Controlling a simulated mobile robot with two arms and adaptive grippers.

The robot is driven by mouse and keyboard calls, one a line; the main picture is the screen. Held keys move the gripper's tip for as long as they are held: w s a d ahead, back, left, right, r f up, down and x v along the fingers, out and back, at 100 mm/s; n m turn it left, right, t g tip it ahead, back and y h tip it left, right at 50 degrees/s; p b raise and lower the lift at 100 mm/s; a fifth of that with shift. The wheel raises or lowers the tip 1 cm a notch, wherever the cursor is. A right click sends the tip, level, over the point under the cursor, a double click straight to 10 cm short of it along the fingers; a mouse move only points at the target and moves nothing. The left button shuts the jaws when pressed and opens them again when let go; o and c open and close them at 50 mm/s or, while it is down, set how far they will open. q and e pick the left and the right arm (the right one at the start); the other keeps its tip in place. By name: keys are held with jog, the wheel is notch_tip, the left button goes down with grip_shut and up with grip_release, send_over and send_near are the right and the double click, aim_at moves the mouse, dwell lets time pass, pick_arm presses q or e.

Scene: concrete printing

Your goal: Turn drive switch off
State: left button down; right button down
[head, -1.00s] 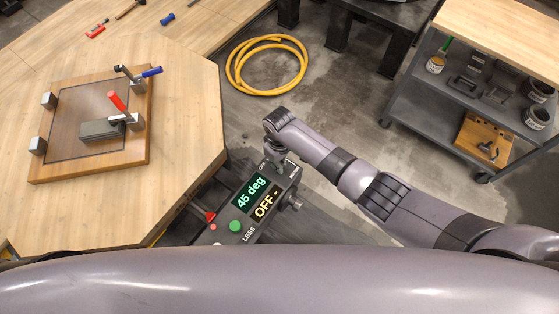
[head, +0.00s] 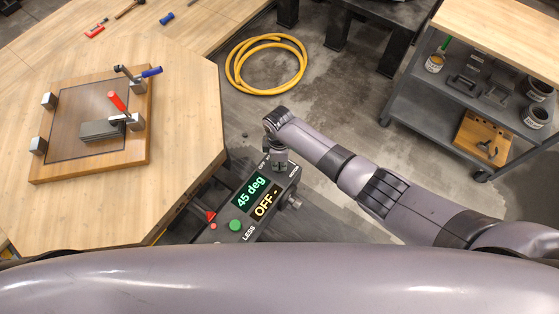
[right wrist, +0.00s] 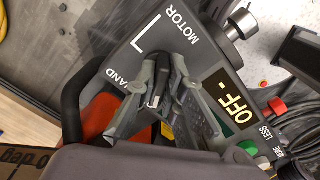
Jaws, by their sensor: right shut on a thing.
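The dark control box (right wrist: 205,42) stands beside the wooden table. In the head view its green display (head: 250,192) reads "45 deg" and its amber display (head: 266,204) reads "OFF -". My right gripper (head: 279,161) is over the box's far end. In the right wrist view the right gripper (right wrist: 163,88) is shut on a dark switch knob (right wrist: 177,72), near a white line and the word "MOTOR". The fingers hide most of the knob, so its exact setting cannot be told. My left gripper is not in view.
A green button (head: 236,226) and a red part (head: 210,215) sit near the box's front end. A wooden table (head: 190,120) with a clamped board (head: 155,110) is at left. A yellow hose (head: 232,70) lies on the floor behind. A grey cart (head: 430,125) stands at right.

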dwell(0.4)
jog(key=c, duration=1.7)
grip_release()
jog(key=shift+r, duration=0.1)
notch_tip(320, 180, up, 12)
jog(key=shift+f, duration=0.1)
